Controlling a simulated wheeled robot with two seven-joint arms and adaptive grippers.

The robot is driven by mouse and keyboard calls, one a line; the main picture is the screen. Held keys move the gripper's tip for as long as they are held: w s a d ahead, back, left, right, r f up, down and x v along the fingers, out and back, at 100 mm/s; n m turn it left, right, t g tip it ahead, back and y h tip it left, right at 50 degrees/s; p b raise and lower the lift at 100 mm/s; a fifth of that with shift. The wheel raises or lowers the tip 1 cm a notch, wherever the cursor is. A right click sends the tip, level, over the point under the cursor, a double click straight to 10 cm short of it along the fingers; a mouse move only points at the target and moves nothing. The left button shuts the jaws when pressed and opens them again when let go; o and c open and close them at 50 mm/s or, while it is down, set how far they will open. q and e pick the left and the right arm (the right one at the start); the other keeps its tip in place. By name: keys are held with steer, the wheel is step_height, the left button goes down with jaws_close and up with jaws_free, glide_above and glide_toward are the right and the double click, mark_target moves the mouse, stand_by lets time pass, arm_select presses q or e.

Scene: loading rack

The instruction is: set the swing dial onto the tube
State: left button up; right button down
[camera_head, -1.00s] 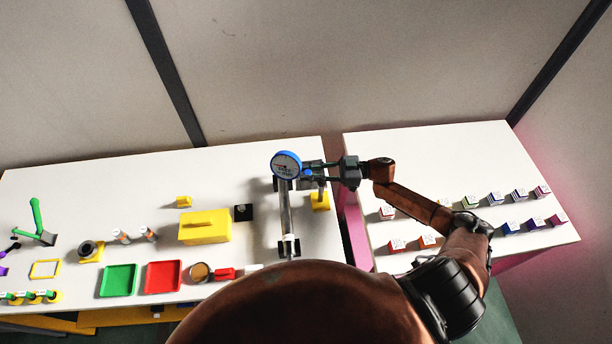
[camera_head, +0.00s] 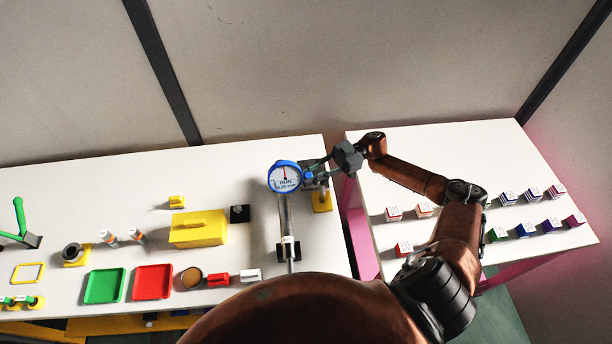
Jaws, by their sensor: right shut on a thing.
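The swing dial (camera_head: 284,177) is round, with a blue rim and a white face that has a red needle and the word RUN. It faces the camera at the far end of the grey tube (camera_head: 285,214) and overlaps that end. I cannot tell whether it touches the tube or hovers above it. The tube lies lengthwise on the left table, its near end in a dark holder. My right gripper (camera_head: 310,174) comes in from the right and is shut on the dial's right side. My left gripper is not in view.
A yellow block (camera_head: 322,201) stands just right of the tube. A yellow box (camera_head: 198,229), a red tray (camera_head: 153,282) and a green tray (camera_head: 105,286) lie to the left. A gap separates this table from the right table (camera_head: 400,150), which carries several small cubes.

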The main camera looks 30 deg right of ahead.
steer(key=shift+w+d+r, duration=0.1)
steer(key=shift+w+r, duration=0.2)
steer(key=shift+r, duration=0.05)
steer(key=c, duration=2.1)
jaws_free()
steer(key=o, duration=0.3)
steer(key=shift+f, duration=0.2)
steer(key=shift+o, duration=0.2)
steer(key=shift+s, duration=0.15)
steer(key=shift+f, duration=0.1)
steer(key=d, duration=1.2)
steer(key=shift+s, duration=0.15)
steer(key=shift+a, duration=0.2)
